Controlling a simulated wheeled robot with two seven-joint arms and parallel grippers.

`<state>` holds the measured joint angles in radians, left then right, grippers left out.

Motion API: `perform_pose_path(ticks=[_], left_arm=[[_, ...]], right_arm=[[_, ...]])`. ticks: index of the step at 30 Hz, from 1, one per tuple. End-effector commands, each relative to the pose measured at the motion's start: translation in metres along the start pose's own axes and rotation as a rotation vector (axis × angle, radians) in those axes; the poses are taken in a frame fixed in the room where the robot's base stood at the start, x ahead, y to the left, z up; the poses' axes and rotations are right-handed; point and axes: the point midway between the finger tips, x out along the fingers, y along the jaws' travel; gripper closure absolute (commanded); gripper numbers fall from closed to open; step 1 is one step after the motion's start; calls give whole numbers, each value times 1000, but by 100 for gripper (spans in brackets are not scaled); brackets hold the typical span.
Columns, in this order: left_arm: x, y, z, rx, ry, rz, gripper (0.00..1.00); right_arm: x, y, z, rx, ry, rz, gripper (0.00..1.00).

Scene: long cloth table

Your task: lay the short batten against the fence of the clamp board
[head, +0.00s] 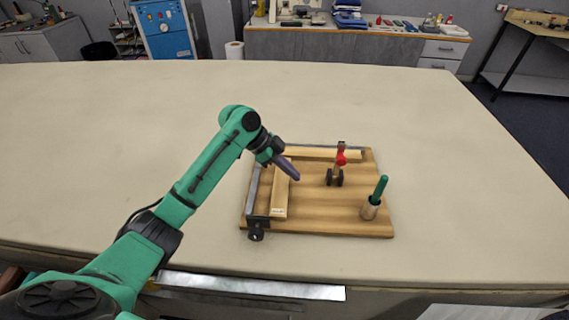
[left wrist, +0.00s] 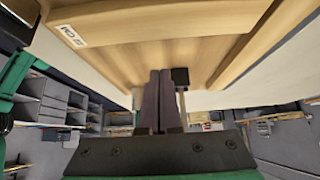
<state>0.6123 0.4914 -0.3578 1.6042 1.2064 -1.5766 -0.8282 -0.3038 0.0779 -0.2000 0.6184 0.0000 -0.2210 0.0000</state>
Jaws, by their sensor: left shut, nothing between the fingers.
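The clamp board (head: 315,215) is a wooden board with metal strips, apparently its fence, along its left (head: 253,188) and back edges. A pale batten with a small white label (head: 279,202), apparently the short one, lies front to back on it. Bare wood shows between it and the left strip. It also shows in the left wrist view (left wrist: 150,27). A second batten (head: 322,153) lies along the back strip. My left gripper (head: 296,177), with purple fingers, is shut and empty just over the labelled batten's far part, hiding its far end. My right gripper is not in view.
A red-knobbed clamp (head: 335,175) stands on the board's middle right. A green-handled tool stands in a wooden holder (head: 371,208) at the front right. A black fitting (head: 257,228) sits at the front left corner. The cloth table (head: 460,190) around the board is clear.

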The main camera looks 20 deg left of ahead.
Motion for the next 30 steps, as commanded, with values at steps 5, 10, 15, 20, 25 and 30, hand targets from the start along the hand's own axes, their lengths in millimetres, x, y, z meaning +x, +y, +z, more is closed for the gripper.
perform_pose_path(ticks=[5, 10, 15, 20, 25, 30], left_arm=[[38, 1, -2, -3, 2, 4, 100], [30, 0, 16, -4, -3, -1, 100], [23, 0, 30, -1, -1, 0, 100], [23, 0, 32, 0, -1, 0, 100], [23, 0, 32, 0, -1, -1, 100], [10, -1, 47, -3, -3, -3, 100]], right_arm=[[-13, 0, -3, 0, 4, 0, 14], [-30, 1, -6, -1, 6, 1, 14], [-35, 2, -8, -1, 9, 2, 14], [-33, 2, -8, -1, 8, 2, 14], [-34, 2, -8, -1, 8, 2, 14], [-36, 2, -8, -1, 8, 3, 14]])
